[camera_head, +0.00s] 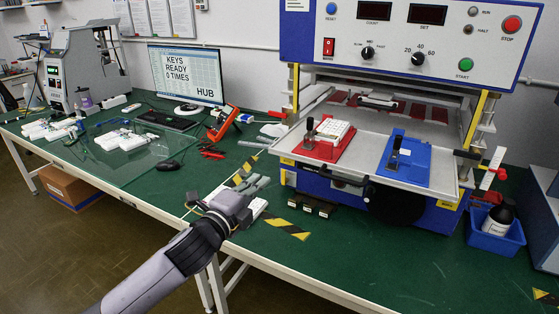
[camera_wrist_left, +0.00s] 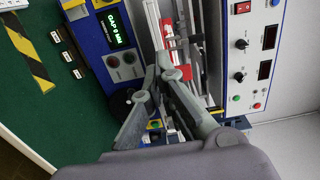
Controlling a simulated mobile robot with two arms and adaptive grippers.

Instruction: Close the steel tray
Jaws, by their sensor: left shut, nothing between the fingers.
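The steel tray (camera_head: 360,160) sticks out from the front of the blue and white press machine (camera_head: 400,45). It carries a red fixture (camera_head: 322,149) with a white keypad, and a blue fixture (camera_head: 403,158) with a black clamp. A dark handle runs along its front edge. My left gripper (camera_head: 260,183) is in front and to the left of the tray, apart from it in the head view. Its fingers (camera_wrist_left: 160,68) are shut and empty; in the wrist view they cover part of the machine and tray. The red fixture (camera_wrist_left: 174,58) shows there past the fingertips. My right gripper is out of view.
Black and yellow tape (camera_head: 288,229) marks the green bench near my left gripper. Small dark blocks (camera_head: 313,206) lie below the tray. A blue bin (camera_head: 495,232) with a bottle stands to the right. A monitor (camera_head: 186,74) stands at the back left.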

